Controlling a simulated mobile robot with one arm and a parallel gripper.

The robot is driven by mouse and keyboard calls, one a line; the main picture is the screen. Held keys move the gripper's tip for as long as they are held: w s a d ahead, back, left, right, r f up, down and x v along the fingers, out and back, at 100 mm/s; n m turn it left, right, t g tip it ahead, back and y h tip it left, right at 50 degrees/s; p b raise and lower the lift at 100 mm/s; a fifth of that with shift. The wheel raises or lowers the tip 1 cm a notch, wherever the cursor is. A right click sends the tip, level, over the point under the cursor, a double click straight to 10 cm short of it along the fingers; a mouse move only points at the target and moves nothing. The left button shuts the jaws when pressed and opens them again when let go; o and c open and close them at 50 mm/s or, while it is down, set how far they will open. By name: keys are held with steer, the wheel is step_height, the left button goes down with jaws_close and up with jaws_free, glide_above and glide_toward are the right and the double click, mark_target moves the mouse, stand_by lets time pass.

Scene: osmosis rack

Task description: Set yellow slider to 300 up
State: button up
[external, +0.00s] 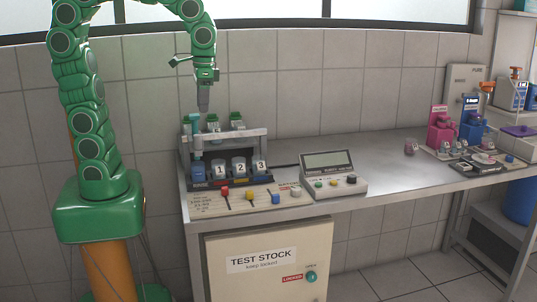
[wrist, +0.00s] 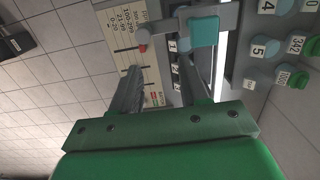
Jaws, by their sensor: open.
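The yellow slider (external: 250,195) is a small knob on the pale slider panel (external: 205,208) at the table's front left edge. It sits between the red slider (external: 224,192) and the blue slider (external: 275,198). My gripper (external: 204,108) hangs pointing down above the rack, up and to the left of the yellow slider and apart from it. In the wrist view my gripper (wrist: 164,62) has its two fingers spread, with no object clearly held between them. The slider panel (wrist: 120,22) shows there beyond the left finger with a reddish knob (wrist: 143,36). I cannot make out the yellow slider there.
A rack (external: 254,133) with tubes and numbered beakers (external: 220,169) stands right behind the sliders. A grey console (external: 338,187) with a screen is to their right. The table's middle (external: 385,165) is bare. Pink and blue devices (external: 440,128) stand farther right.

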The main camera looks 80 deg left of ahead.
glide_above(250, 191)
steer(key=s+a, duration=0.2)
steer(key=f, duration=0.1)
steer(key=shift+w+d+f, duration=0.5)
steer(key=shift+w+d, duration=0.45)
steer(key=shift+d, duration=0.1)
steer(key=shift+t, duration=0.4)
step_height(250, 191, down, 23)
steer(key=shift+f, duration=0.1)
jaws_close()
